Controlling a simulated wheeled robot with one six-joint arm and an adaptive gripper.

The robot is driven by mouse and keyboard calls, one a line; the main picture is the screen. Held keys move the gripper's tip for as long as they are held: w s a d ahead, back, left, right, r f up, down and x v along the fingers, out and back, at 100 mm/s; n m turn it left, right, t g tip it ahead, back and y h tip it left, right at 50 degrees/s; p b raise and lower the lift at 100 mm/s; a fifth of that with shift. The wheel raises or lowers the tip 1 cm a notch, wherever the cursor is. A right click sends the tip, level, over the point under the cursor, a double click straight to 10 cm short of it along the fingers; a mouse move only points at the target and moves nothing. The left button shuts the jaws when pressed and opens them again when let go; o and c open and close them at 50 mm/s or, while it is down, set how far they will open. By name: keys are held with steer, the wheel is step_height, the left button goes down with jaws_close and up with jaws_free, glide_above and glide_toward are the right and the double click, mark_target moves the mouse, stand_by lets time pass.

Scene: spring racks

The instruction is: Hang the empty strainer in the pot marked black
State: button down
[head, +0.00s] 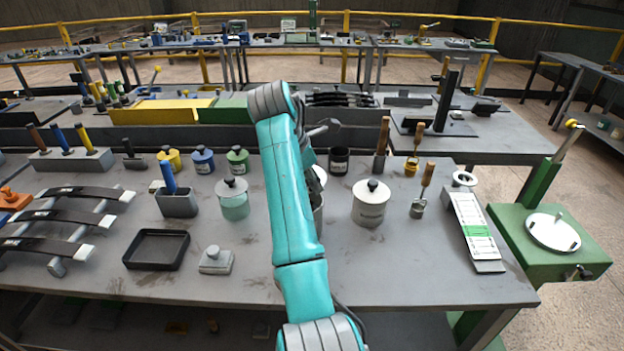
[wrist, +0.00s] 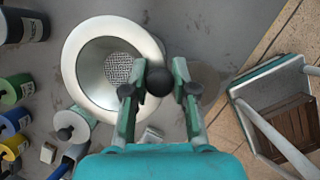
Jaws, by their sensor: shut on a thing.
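In the wrist view, a pale metal strainer (wrist: 78,62) with a wide round rim and a mesh bottom lies left of my gripper (wrist: 158,84). The mesh looks empty. My gripper is shut on a black ball knob (wrist: 158,82) at the strainer's rim. In the head view my arm hides the gripper and most of this spot. A dark, open-topped pot (head: 338,163) with a pale label stands behind and right of my arm. It also shows at the wrist view's upper left (wrist: 25,27). The label's wording is too small to read.
Green (head: 238,160), blue (head: 203,160) and yellow (head: 170,158) pots stand in a row at left. A teal lidded pot (head: 233,205) and a white lidded pot (head: 369,208) flank my arm. Wooden-handled tools stand at right. The bench front is mostly clear.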

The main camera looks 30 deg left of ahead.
step_height(320, 180, down, 6)
steer(key=shift+f, duration=0.15)
stand_by(0.7)
steer(key=shift+f, duration=0.45)
stand_by(1.7)
steer(key=c, duration=0.8)
jaws_free()
steer(key=shift+c, duration=0.2)
steer(key=shift+o, duration=0.3)
steer(key=o, duration=0.4)
steer(key=shift+r, duration=0.1)
steer(key=shift+r, duration=3.4)
